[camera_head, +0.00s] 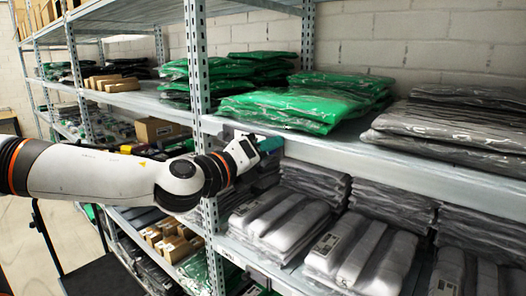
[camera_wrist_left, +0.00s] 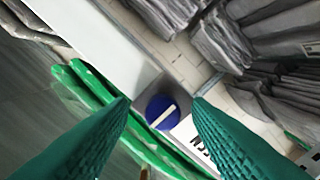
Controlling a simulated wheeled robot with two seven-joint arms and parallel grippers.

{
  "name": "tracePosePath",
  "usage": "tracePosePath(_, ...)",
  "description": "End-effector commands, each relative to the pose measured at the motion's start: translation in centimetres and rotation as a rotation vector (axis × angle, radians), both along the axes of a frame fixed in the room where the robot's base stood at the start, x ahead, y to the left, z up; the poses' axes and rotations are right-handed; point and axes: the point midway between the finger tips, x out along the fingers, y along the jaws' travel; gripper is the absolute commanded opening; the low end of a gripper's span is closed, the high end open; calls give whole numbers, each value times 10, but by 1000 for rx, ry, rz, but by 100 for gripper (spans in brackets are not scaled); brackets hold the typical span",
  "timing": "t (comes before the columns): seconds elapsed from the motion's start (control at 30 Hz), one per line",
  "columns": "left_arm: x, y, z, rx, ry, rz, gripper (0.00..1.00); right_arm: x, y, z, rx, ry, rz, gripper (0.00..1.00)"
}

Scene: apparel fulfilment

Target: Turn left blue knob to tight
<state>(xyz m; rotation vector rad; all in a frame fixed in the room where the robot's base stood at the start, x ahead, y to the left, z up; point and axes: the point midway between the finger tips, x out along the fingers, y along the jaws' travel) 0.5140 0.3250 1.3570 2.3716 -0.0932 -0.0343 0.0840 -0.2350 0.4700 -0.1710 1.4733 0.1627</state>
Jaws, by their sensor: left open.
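The blue knob (camera_wrist_left: 155,104) shows in the left wrist view as a round blue dial with a pale diagonal bar across its face. It lies between the two green fingers of my left gripper (camera_wrist_left: 161,101), which are apart. The fingers do not appear to touch it. In the head view my left gripper (camera_head: 266,146) is at the shelf edge beside the upright post, with a green fingertip showing. The knob cannot be made out in the head view. My right gripper is in neither view.
A metal shelf (camera_head: 350,155) holds green packages (camera_head: 300,105) and grey packages (camera_head: 465,120) in clear wrap. Below it are stacked grey and white garments (camera_head: 365,250). An upright post (camera_head: 197,60) stands close to my left arm. A white label (camera_wrist_left: 190,135) is next to the knob.

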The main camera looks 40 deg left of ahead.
Motion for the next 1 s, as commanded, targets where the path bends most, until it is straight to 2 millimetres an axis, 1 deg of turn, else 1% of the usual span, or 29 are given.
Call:
tracePosePath(0.17,-3,0,0,0,-1,-1,45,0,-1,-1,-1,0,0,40)
tracePosePath(0.27,-10,0,0,0,-2,-1,45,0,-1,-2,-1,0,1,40)
tracePosePath(0.47,-30,2,0,-1,-4,-1,45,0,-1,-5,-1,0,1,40)
tracePosePath(0.73,-61,4,0,2,-4,-1,45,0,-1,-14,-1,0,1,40)
tracePosePath(0.8,-68,6,-8,11,-4,1,45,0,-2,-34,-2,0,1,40)
tracePosePath(1.0,-91,7,-8,6,-5,4,45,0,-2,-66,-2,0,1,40)
